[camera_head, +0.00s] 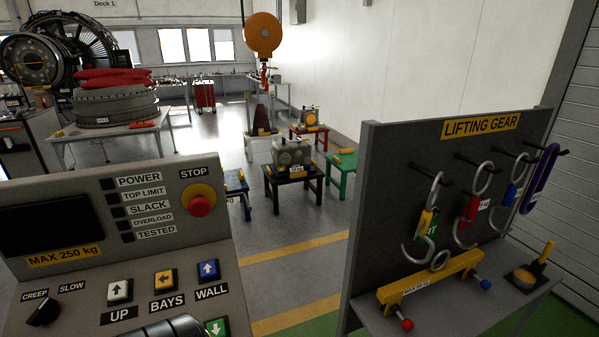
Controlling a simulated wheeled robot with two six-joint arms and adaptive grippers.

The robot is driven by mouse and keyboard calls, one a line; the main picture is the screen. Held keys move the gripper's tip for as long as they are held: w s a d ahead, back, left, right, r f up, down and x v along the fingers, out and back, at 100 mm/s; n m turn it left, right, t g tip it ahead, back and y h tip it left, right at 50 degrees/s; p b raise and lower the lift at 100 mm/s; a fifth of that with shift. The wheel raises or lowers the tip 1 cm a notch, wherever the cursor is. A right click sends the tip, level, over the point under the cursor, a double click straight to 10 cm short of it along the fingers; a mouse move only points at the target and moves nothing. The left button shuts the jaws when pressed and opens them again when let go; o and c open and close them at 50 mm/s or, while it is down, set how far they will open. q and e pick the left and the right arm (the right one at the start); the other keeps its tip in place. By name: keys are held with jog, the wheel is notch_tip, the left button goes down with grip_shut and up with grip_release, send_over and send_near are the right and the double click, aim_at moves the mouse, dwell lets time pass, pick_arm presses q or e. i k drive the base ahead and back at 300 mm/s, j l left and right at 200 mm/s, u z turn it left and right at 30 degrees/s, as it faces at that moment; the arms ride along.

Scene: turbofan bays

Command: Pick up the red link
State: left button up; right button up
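The red link (472,208) hangs on the dark lifting gear board (390,170) at the right. It is a silver hook-shaped piece with a red middle and a small white tag. It hangs from a peg, between a yellow-and-green link (427,222) on its left and a blue link (510,194) on its right. Neither of my grippers can be made out in the view. A rounded grey and black part shows at the bottom edge, and I cannot tell what it is.
A purple loop (539,178) hangs at the board's right end. A yellow beam (430,278) lies on the shelf below. A control panel (130,240) fills the lower left. Coloured stools with parts stand behind, including a green stool (341,160). Floor between panel and board is clear.

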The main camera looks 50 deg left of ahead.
aim_at(475, 205)
jog(key=l+u, duration=0.45)
jog(key=l, duration=0.25)
jog(key=l+u, duration=0.4)
jog(key=l, duration=0.3)
